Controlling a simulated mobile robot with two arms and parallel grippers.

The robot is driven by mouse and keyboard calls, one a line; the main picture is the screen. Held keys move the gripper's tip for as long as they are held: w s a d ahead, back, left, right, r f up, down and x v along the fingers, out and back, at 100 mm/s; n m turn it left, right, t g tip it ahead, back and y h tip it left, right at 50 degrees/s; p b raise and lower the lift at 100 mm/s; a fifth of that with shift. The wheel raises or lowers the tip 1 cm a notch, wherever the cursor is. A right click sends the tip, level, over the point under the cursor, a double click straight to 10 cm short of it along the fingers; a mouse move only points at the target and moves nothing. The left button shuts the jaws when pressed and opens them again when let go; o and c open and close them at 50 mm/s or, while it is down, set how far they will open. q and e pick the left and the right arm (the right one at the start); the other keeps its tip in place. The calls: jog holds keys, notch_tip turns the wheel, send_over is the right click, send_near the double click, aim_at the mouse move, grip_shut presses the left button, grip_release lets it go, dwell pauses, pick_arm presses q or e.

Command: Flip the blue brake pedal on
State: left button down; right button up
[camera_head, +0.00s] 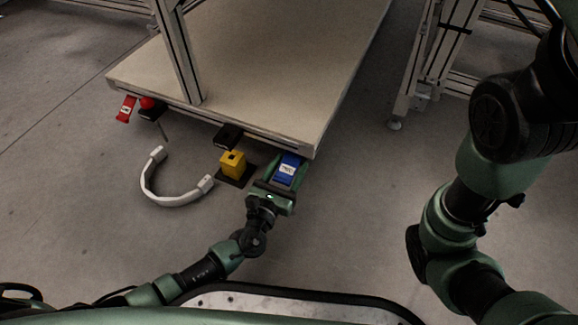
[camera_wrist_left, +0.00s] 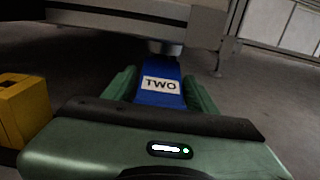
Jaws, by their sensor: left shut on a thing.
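The blue brake pedal (camera_head: 287,168) with a white label is at the front right corner of the cart's lower edge. It also shows in the left wrist view (camera_wrist_left: 161,98), where its label reads TWO. My left gripper (camera_head: 284,176) is at the pedal, with one green finger on each side of it, and is shut on it. The fingers partly cover the pedal's sides. The pedal slopes down from the caster under the cart toward my gripper. My right arm comes in at the right, but its gripper is out of view.
The cart's flat beige deck (camera_head: 262,65) lies above the pedals. A yellow block (camera_head: 232,164) stands just left of my left gripper. A white curved handle (camera_head: 176,197) and a red pedal (camera_head: 126,109) are farther left. Open floor lies to the right.

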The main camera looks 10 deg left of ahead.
pick_arm(q)
jog(key=shift+w+f, duration=0.1)
jog(key=shift+f, duration=0.15)
jog(key=shift+t, duration=0.6)
jog(key=c, duration=0.5)
grip_release()
jog(key=p+v, duration=0.3)
jog(key=v, duration=0.4)
jog(key=shift+s+a+f, duration=0.1)
jog(key=shift+s+a, duration=0.05)
jog(key=shift+s, duration=0.2)
